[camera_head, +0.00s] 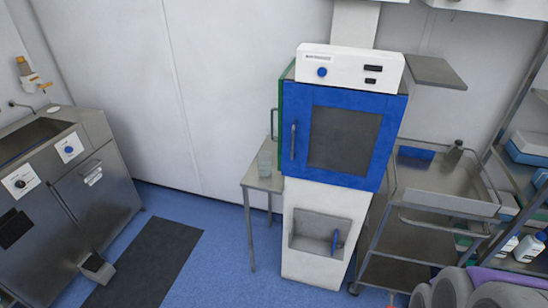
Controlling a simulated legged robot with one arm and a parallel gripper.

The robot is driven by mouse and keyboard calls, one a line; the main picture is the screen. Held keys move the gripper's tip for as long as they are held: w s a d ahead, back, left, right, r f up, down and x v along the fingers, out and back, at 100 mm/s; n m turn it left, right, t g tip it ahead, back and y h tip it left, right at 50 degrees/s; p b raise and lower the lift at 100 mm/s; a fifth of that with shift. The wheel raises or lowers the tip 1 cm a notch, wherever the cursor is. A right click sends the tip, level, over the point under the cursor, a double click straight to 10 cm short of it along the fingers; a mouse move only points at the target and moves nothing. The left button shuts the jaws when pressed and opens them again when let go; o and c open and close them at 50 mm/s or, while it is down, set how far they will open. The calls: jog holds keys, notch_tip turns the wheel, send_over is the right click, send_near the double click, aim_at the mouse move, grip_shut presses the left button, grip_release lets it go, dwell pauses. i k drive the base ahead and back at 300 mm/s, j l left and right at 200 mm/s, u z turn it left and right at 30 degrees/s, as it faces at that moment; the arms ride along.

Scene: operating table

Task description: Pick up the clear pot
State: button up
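The cabinet partly hides the right side of the table. Rounded grey parts at the bottom right look like my own arm, but no gripper fingers show, and these parts are well away from the pot.
The cabinet (343,140) has a closed blue door. A steel trolley (445,190) and loaded shelves (520,165) stand to the right. A steel sink unit (75,190) is at left. A dark mat (148,262) lies on the open blue floor before the side table.

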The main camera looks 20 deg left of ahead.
aim_at(265, 159)
jog(key=i+u, duration=0.1)
jog(key=u, duration=0.75)
jog(key=i+l+u, duration=0.4)
jog(key=l, duration=0.15)
jog(key=i+l+u, duration=0.15)
jog(key=l, duration=0.15)
jog(key=i+l+u, duration=0.2)
jog(key=l+u, duration=0.2)
jog(key=l, duration=0.25)
jog(key=i+l, duration=0.1)
jog(key=l, duration=0.35)
